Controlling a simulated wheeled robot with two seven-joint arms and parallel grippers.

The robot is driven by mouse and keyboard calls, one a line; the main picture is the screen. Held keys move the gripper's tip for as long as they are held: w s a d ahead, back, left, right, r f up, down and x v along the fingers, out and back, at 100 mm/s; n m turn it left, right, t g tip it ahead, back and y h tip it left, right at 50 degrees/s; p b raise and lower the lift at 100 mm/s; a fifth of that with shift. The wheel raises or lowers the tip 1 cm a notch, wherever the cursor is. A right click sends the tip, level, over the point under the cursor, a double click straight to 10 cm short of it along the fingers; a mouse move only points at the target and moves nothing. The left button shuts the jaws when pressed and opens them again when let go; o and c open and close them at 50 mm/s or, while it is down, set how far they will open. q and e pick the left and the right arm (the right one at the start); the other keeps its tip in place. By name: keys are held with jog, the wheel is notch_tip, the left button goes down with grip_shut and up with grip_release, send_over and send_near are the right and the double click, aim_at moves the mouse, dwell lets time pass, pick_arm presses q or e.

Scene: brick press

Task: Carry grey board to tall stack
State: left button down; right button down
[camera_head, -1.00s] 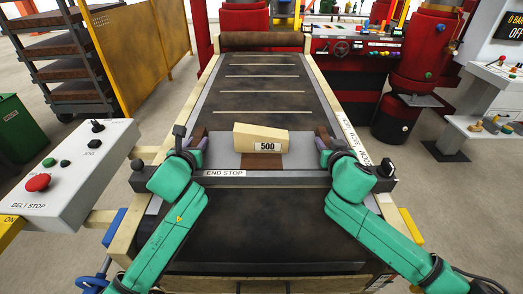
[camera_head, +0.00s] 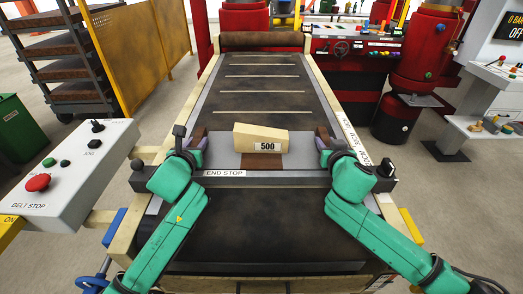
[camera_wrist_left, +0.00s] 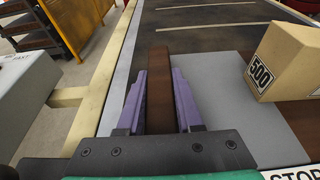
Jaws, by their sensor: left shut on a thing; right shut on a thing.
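A grey board (camera_head: 220,152) lies across the near end of the dark belt, with a dark brown upright grip block at each end. A tan box marked 500 (camera_head: 260,138) rests on it, over a brown patch. My left gripper (camera_head: 197,140) is shut on the board's left grip block; in the left wrist view its purple fingers flank the brown block (camera_wrist_left: 160,80), and the grey board (camera_wrist_left: 225,95) extends right. My right gripper (camera_head: 323,139) is shut at the board's right grip block, partly hidden by its wrist. I cannot make out which thing is the tall stack.
The end stop bar (camera_head: 270,178) crosses just in front of the board. A control box (camera_head: 70,175) stands at left. A rack with several brown slabs (camera_head: 80,70) stands behind it, beside a yellow panel (camera_head: 130,45). The belt beyond (camera_head: 265,95) is clear.

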pick_arm(q)
jog(key=shift+a, duration=0.1)
pick_arm(e)
jog(key=shift+d, duration=0.1)
